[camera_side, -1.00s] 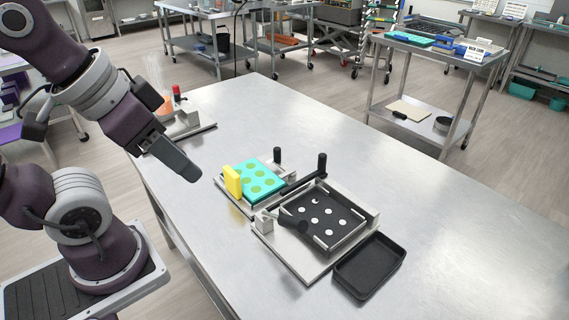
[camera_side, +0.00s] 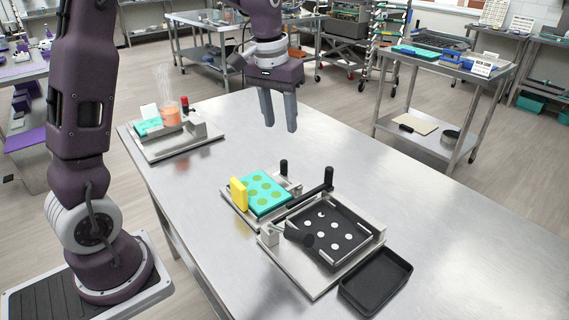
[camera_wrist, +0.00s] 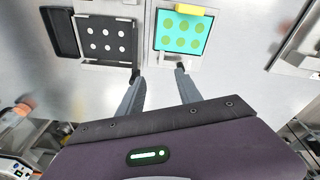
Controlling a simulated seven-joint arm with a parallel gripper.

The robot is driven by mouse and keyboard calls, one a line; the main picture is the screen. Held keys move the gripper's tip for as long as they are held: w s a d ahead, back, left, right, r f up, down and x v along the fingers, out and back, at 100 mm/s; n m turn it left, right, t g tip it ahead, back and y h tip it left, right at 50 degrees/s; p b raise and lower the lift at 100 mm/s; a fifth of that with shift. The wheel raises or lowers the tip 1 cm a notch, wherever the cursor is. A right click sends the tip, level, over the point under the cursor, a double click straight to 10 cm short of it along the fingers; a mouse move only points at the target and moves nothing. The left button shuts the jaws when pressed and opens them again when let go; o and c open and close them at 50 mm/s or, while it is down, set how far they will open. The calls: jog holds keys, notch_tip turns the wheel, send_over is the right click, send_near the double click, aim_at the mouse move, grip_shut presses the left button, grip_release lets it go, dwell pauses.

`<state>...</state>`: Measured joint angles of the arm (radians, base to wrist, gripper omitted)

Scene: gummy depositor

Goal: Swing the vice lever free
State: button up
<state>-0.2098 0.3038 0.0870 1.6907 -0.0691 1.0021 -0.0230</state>
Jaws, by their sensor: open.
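A black lever bar (camera_side: 308,193) with an upright black knob lies along the back edge of a metal fixture (camera_side: 303,282) that holds a black plate with white round spots (camera_side: 318,241). A second black handle (camera_side: 299,236) on a small metal block lies over the plate's left corner. I cannot tell which of these is the vice lever. My gripper (camera_side: 280,122) is open and empty, pointing down, well above the table and behind the fixtures. In the wrist view, my fingers (camera_wrist: 159,76) are apart, and their tips overlap dark knobs at the fixtures' near edges.
A teal mould with green spots (camera_side: 264,193) and a yellow block (camera_side: 238,194) sit on a neighbouring metal fixture. A black tray (camera_side: 376,281) lies at the front right. Another fixture (camera_side: 170,148) with an orange cup (camera_side: 170,117) stands at the far left. The right side of the table is clear.

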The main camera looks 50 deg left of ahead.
jog(key=n+g, duration=0.1)
jog(key=g, duration=0.1)
send_over(284, 161)
notch_tip(284, 161, down, 11)
jog(key=shift+s+d+r, duration=0.1)
notch_tip(284, 161, down, 8)
jog(key=shift+r, duration=0.1)
grip_shut()
jog(key=shift+r, duration=0.1)
dwell(0.5)
